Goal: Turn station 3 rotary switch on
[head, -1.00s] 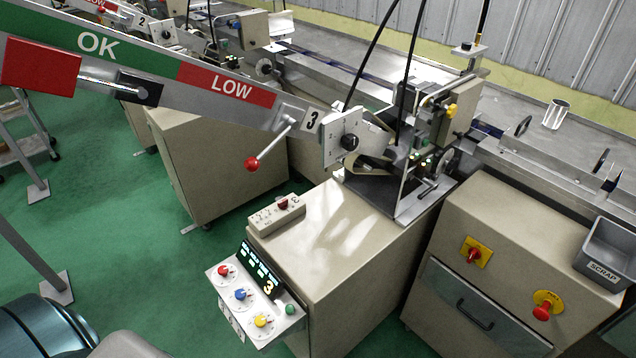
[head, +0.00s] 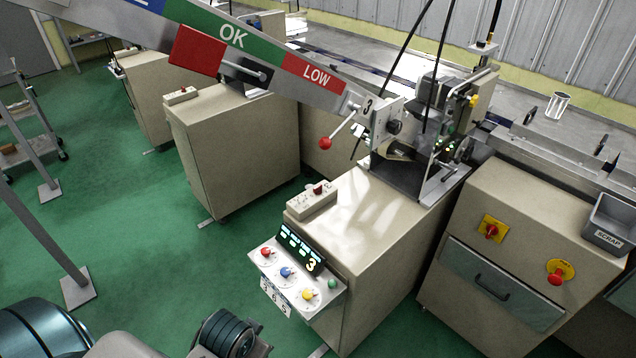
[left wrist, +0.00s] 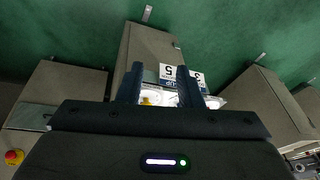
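The station 3 control panel (head: 297,277) projects from the front of a beige cabinet. It has a lit display with a 3, a red knob (head: 266,252), a blue knob (head: 287,272), a yellow knob (head: 307,295) and a green button (head: 332,284). A red rotary handle on a yellow plate (head: 492,230) is on the cabinet to the right. I cannot tell any switch's setting. In the left wrist view, my left gripper (left wrist: 160,68) has its dark fingers apart with nothing between them. The white panel (left wrist: 163,98) shows beyond, partly hidden. My right gripper is not in view.
A small box with a red switch (head: 312,200) lies on the station 3 cabinet (head: 360,235). A red mushroom button (head: 556,278) and a grey scrap bin (head: 612,222) are at right. A grey post (head: 45,235) stands at left. Green floor (head: 150,260) is free between.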

